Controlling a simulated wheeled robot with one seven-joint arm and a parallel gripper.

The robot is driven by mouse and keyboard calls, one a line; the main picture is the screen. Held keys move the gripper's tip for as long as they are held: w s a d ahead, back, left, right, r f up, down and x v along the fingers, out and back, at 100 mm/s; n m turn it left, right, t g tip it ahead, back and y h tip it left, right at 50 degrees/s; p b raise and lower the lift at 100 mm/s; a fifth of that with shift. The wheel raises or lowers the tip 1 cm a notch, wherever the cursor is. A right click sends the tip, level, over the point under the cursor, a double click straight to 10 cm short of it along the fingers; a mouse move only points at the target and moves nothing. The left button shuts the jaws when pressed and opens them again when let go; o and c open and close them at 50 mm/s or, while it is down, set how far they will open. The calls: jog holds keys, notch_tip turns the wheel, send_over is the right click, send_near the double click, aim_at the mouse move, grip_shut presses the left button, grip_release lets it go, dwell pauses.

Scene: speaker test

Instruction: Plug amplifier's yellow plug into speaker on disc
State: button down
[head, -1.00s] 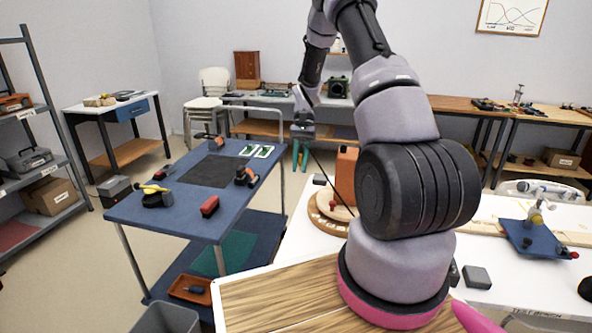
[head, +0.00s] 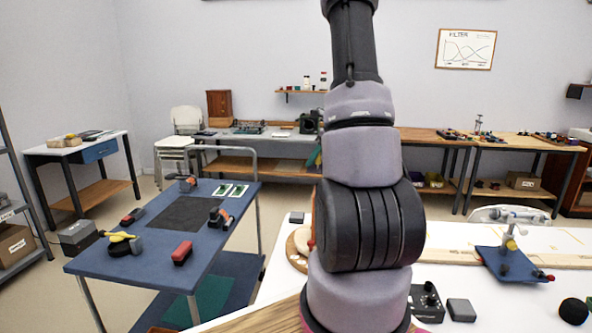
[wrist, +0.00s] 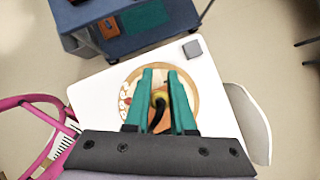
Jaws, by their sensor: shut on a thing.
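In the wrist view my gripper (wrist: 160,76), with green fingers, is shut on the yellow plug (wrist: 160,97). A black cable bends from the plug towards the palm. The plug is over the round wooden disc (wrist: 190,80) on the white table; the picture does not settle its height. In the head view my arm hides most of the disc (head: 296,255) and nearly all of the speaker, of which an orange-brown sliver shows. A black box with a knob, probably the amplifier (head: 426,302), stands right of my arm's base. The plug is hidden there.
A grey block (wrist: 192,48) lies near the white table's corner. Another dark block (head: 461,310) sits beside the black box. A blue trolley (head: 150,235) with tools stands left, across a floor gap.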

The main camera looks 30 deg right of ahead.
jog(key=shift+m, duration=0.3)
jog(key=shift+s+d+f, duration=0.1)
jog(key=shift+d+f, duration=0.05)
jog(key=shift+f, duration=1.4)
jog(key=shift+d+f, duration=0.15)
jog(key=shift+f, duration=1.4)
jog(key=shift+f, duration=0.55)
jog(key=c, duration=0.7)
grip_release()
jog(key=v, duration=1.1)
jog(key=shift+a, duration=0.1)
